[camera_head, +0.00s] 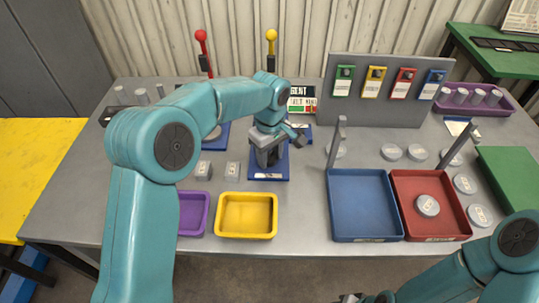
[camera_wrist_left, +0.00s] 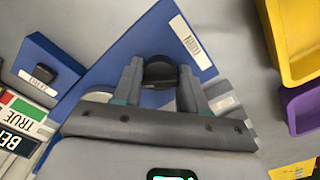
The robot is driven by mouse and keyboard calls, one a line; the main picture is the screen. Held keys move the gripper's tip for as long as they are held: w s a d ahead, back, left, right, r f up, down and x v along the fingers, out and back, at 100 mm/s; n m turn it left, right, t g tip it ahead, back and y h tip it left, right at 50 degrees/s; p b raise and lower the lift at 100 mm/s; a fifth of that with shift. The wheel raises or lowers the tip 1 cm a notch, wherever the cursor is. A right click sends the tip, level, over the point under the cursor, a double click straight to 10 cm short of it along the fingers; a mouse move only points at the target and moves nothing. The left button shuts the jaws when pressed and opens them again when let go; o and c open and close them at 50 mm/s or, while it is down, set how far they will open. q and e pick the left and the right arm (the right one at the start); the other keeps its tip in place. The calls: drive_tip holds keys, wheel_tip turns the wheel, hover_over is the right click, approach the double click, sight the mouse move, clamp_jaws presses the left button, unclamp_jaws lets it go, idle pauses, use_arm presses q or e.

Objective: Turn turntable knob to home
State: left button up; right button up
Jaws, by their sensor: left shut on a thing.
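My left gripper (camera_head: 268,158) is over a blue plate (camera_head: 270,177) near the middle of the table. In the left wrist view, a dark round knob (camera_wrist_left: 160,71) sits between the two fingers of this gripper (camera_wrist_left: 162,82), which is shut on it. The knob stands on a blue plate (camera_wrist_left: 148,42) with a white label. In the head view my gripper hides the knob. The knob's pointer and the home mark cannot be made out. My right gripper (camera_head: 367,298) shows only partly at the bottom edge, away from the plate.
A second blue base with a dark block (camera_wrist_left: 62,66) is near a sign (camera_wrist_left: 20,125). Purple (camera_head: 193,212) and yellow (camera_head: 246,215) trays lie in front; blue (camera_head: 363,207) and red (camera_head: 445,215) trays lie right. Red (camera_head: 201,36) and yellow (camera_head: 271,36) levers stand behind.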

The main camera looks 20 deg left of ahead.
sight(271, 155)
use_arm(q)
drive_tip(key=n, duration=0.3)
drive_tip(key=shift+w+r+n, duration=0.1)
drive_tip(key=shift+r+n, duration=0.05)
drive_tip(key=shift+n, duration=0.15)
drive_tip(key=shift+w+n+b, duration=0.1)
drive_tip(key=shift+n+b, duration=0.35)
drive_tip(key=shift+n, duration=1.25)
drive_tip(key=shift+r, duration=0.1)
drive_tip(key=o, duration=0.9)
drive_tip(key=shift+o, duration=0.7)
wheel_tip(271, 155, up, 16)
drive_tip(key=p, duration=0.2)
drive_tip(key=shift+p, duration=0.3)
